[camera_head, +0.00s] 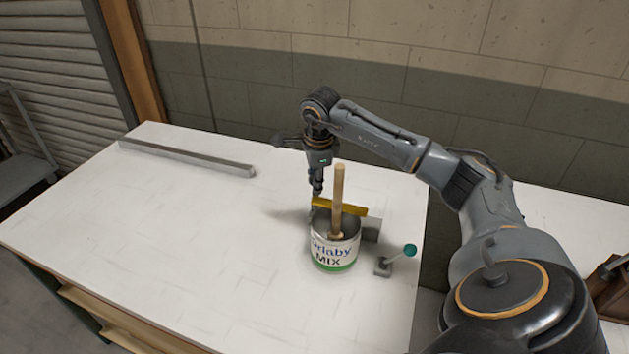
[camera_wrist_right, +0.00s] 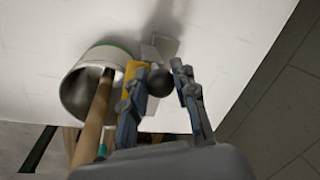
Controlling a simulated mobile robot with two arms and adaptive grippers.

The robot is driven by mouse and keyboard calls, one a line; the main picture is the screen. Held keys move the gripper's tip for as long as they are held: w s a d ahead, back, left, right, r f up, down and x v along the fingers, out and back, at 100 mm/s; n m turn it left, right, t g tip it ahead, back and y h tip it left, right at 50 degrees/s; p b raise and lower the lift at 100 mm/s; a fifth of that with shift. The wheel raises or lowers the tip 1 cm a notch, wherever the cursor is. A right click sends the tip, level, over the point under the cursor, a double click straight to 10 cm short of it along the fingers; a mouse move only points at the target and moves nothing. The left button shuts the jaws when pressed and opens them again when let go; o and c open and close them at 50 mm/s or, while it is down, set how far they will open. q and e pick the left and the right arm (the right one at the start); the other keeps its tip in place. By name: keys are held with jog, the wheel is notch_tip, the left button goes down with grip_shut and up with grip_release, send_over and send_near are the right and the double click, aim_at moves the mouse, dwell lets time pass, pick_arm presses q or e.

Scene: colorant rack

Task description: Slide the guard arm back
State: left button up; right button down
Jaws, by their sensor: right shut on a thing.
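The guard arm is a yellow bar (camera_head: 352,209) just behind the can, level with its rim; it also shows in the wrist view (camera_wrist_right: 132,75). My right gripper (camera_head: 316,190) reaches down from above at the bar's left end. In the wrist view its fingers (camera_wrist_right: 159,70) are closed around a dark round knob (camera_wrist_right: 160,84) beside the yellow bar. The contact is partly hidden by the fingers. My left gripper is not in view.
A "MIX" paint can (camera_head: 333,256) with an upright wooden stick (camera_head: 339,190) stands in front of the bar. A grey block (camera_head: 372,228) and a green-knobbed lever (camera_head: 410,250) are to its right. A long grey rail (camera_head: 188,158) lies at the back left. The table's left side is clear.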

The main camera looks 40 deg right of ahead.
jog(key=d, duration=0.1)
jog(key=w+d, duration=0.2)
jog(key=shift+d, duration=0.25)
jog(key=c, duration=1)
grip_release()
jog(key=shift+s, duration=0.1)
jog(key=shift+s+a+r, duration=0.2)
jog(key=shift+s+r, duration=0.15)
jog(key=shift+r, duration=1.65)
jog(key=shift+s+a+r, duration=0.2)
jog(key=shift+s+r, duration=0.1)
jog(key=shift+r, duration=1.65)
jog(key=shift+s+a+r, duration=0.2)
jog(key=shift+s+r, duration=0.15)
jog(key=shift+r, duration=1.65)
